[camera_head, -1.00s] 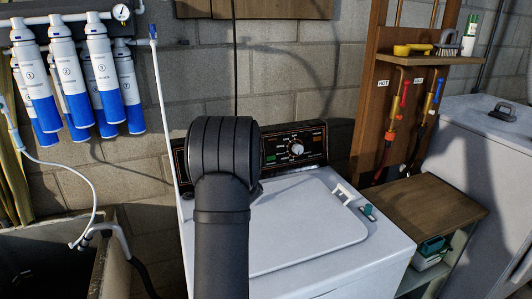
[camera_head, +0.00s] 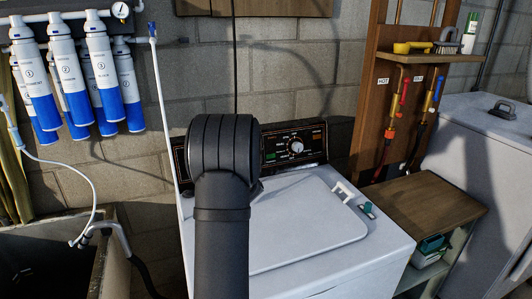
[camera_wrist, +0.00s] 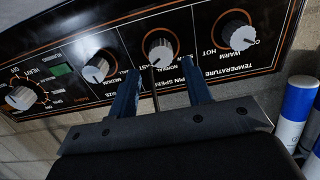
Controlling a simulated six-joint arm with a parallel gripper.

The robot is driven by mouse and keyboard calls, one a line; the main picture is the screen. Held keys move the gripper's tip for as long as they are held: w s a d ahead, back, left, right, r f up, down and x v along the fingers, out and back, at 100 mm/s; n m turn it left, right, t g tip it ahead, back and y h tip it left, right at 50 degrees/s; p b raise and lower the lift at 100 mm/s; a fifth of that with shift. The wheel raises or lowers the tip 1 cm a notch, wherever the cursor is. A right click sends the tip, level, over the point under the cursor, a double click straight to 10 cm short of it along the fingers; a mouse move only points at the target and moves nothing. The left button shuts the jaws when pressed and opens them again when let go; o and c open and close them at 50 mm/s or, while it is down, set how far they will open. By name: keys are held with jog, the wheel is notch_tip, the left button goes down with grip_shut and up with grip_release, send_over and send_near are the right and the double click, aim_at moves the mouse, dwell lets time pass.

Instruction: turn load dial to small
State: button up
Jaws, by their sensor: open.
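The washer's control panel (camera_wrist: 190,95) shows upside down in the wrist view, with a row of pale-faced knobs. The load size dial (camera_wrist: 97,68) is the second knob from the left, with "MEDIUM" and "SIZE" lettering partly visible beside it. My gripper (camera_wrist: 160,88) is open and empty. Its left finger is below and right of the load dial, apart from it in the picture. The spin speed knob (camera_wrist: 160,48) lies above the gap between the fingers. In the head view, my arm hides the gripper and the load dial.
The temperature knob (camera_wrist: 235,33) is at right and a larger timer knob (camera_wrist: 20,98) at far left in the wrist view. The white washer (camera_head: 310,225) has a closed lid. A thin white pole (camera_head: 163,100) stands beside it. Blue-white filter bottles (camera_wrist: 297,112) are at the right edge.

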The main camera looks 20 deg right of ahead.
jog(key=s+d, duration=0.4)
jog(key=d, duration=0.6)
jog(key=x, duration=0.8)
jog(key=shift+w+d+r, duration=0.2)
jog(key=shift+r, duration=0.15)
jog(key=shift+w, duration=0.4)
jog(key=shift+c, duration=0.4)
jog(key=shift+s, duration=0.1)
jog(key=c, duration=0.5)
